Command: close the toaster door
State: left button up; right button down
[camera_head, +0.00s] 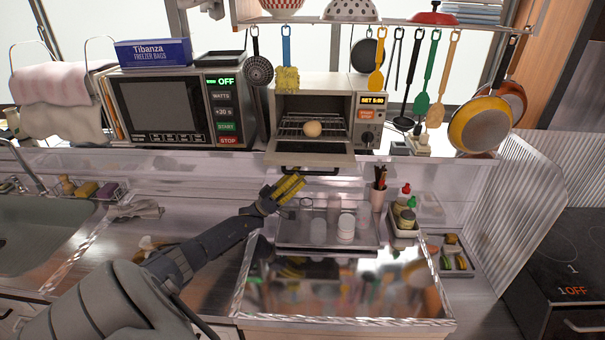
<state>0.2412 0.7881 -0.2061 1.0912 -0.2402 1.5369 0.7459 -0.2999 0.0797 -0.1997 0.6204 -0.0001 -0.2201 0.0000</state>
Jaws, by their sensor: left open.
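The toaster oven (345,105) stands on the shelf at the middle of the head view. Its door (312,153) is open and folded down toward me, with a dark handle (308,171) along its front edge. A round tan item (312,129) sits on the wire rack inside. My left gripper (290,189), with yellow fingers, is below and slightly left of the door handle. It is open, and it appears apart from the door. My right gripper is not in view.
A microwave (172,107) stands left of the toaster. Utensils hang above it, including a yellow spatula (377,73). Below, a tray (290,238) holds several jars near my left gripper. A pan (480,125) hangs at the right. A sink (35,240) is at the left.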

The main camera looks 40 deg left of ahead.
pick_arm(q)
jog(key=shift+x, duration=0.85)
jog(key=shift+c, duration=0.5)
grip_shut()
